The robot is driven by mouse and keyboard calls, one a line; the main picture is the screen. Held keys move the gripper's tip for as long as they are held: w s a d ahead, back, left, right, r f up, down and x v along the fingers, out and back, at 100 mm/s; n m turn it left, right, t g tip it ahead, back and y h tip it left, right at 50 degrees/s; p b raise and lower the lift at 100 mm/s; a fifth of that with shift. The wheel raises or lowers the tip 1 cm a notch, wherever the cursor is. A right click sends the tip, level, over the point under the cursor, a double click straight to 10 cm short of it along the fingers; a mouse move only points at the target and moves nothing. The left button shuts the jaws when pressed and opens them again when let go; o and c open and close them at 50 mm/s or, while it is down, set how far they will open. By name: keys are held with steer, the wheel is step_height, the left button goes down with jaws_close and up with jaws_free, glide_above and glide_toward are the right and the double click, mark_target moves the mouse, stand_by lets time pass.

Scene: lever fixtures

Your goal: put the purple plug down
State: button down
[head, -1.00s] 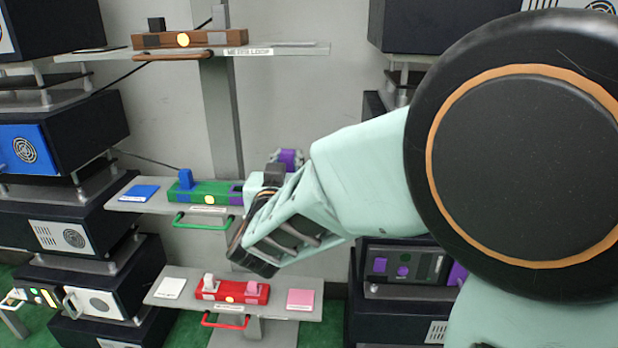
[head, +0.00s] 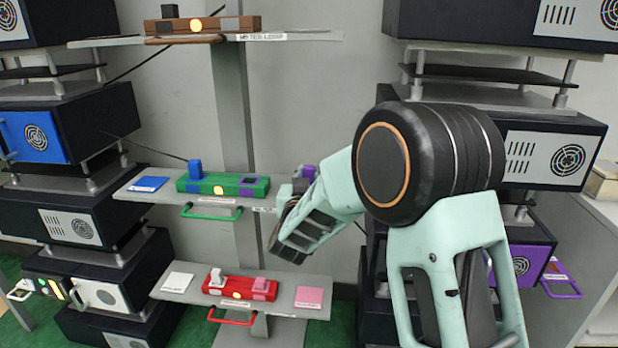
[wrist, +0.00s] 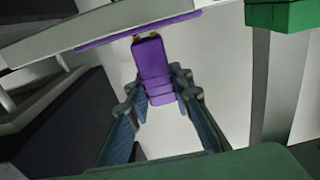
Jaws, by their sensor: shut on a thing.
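My gripper (head: 296,188) is shut on the purple plug (wrist: 153,72), which sits between both fingers in the wrist view (wrist: 160,88). The plug's end with two brass-coloured contacts points away from me. In the head view, part of the purple plug (head: 308,172) shows above my gripper, near the right end of the middle shelf (head: 160,198). A purple strip (wrist: 135,30) lies along a pale shelf edge just beyond the plug in the wrist view; I see a gap or overlap there but cannot tell contact. The green block (head: 215,184) has a purple-marked slot at its right.
A blue plug (head: 195,169) stands in the green block, beside a blue pad (head: 148,184). Below are a red block (head: 235,286) and a pink pad (head: 309,297). A brown block (head: 200,26) is above. Dark equipment racks stand on both sides.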

steer(key=shift+f, duration=0.1)
steer(key=shift+f, duration=0.3)
steer(key=c, duration=1.7)
jaws_free()
steer(key=shift+r, duration=0.1)
steer(key=shift+r, duration=0.1)
steer(key=shift+r, duration=0.2)
steer(key=s, duration=0.6)
steer(key=s+p, duration=0.1)
steer(key=s, duration=0.5)
steer(key=shift+a+f, duration=0.1)
steer(key=shift+a, duration=0.1)
